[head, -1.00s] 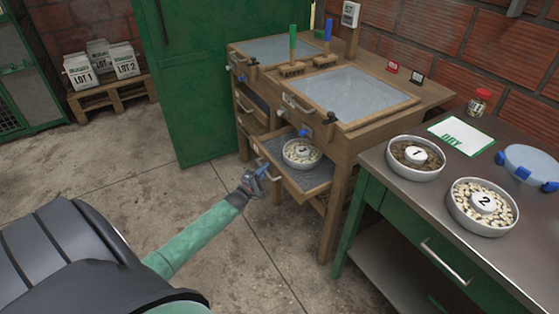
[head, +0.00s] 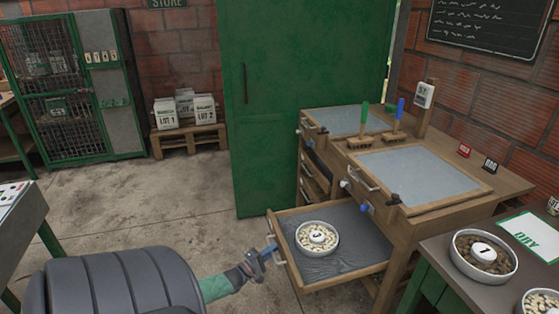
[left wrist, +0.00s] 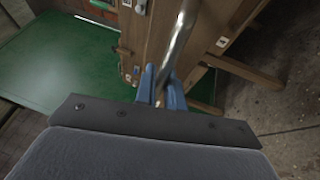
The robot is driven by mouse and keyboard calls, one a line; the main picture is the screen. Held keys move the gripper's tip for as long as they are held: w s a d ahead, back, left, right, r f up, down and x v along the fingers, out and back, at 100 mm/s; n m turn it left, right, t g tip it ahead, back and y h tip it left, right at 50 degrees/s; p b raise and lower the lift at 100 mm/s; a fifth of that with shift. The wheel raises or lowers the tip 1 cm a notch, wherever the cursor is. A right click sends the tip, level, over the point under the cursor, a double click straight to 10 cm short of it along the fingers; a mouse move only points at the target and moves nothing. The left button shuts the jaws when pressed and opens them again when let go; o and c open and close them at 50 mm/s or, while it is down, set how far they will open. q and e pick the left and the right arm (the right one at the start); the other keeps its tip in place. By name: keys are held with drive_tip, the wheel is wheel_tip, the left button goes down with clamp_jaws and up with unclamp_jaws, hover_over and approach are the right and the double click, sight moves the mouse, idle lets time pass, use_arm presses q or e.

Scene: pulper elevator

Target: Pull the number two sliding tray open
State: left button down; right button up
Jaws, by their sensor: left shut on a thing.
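The sliding tray (head: 350,265) is a wooden drawer with a dark grey floor, and it sticks far out of the wooden bench. A bowl of pale beans (head: 317,238) with a round white marker stands in it; the marker's figure is hard to read. My left gripper (head: 269,252) is at the tray's front, shut on its metal handle (head: 277,258). In the left wrist view, its blue fingertips (left wrist: 161,88) close around the metal handle bar (left wrist: 180,40). My right gripper is not in view.
The wooden bench (head: 470,196) has grey-topped screens, brushes and other handles. A green cabinet (head: 290,100) stands behind. At the right, a table carries bowls (head: 484,256) and a DRY card (head: 530,238). Open concrete floor (head: 150,205) lies left of the tray.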

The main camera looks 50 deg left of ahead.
use_arm(q)
drive_tip(key=shift+s+a, duration=0.1)
drive_tip(key=shift+s, duration=0.05)
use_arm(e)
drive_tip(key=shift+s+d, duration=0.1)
use_arm(q)
drive_tip(key=c, duration=1.8)
unclamp_jaws()
drive_tip(key=shift+s+f, duration=0.1)
